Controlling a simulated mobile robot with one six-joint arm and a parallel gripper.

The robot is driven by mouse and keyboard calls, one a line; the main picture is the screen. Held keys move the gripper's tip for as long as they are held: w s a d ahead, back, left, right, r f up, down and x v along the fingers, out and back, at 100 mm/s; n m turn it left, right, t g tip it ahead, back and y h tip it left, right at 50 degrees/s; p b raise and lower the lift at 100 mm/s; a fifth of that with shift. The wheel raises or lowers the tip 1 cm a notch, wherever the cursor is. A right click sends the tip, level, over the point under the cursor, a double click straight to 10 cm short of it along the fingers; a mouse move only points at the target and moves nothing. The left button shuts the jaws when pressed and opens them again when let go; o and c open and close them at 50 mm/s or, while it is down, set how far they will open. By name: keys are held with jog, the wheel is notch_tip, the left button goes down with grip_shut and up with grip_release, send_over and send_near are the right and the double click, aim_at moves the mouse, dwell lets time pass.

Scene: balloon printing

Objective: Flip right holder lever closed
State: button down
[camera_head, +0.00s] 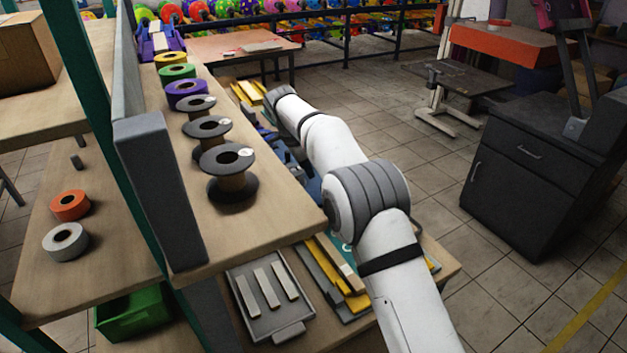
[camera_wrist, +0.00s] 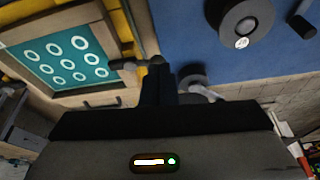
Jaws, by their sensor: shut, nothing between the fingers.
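In the wrist view, my gripper (camera_wrist: 160,75) points away from the camera with its dark fingers together and nothing between them. A printing screen (camera_wrist: 22,50) with a wooden frame and teal mesh with light rings lies to its left. A dark bar with a rounded end (camera_wrist: 125,64) sits at the frame's right edge, close beside the fingertips; it may be a holder lever. A curved grey part (camera_wrist: 195,84) shows just right of the fingers. I cannot tell which part is the right holder lever, or whether my fingers touch it. The head view hides my gripper behind my arm.
A blue surface (camera_wrist: 190,30) with a round grey knob-like part (camera_wrist: 240,22) lies beyond the fingers. In the head view, a shelf with several tape rolls and dark spools (camera_head: 228,172) stands left of my arm. A grey tray (camera_head: 246,318) holds pale strips below.

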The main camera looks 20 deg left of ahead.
jog(key=shift+v, duration=1.3)
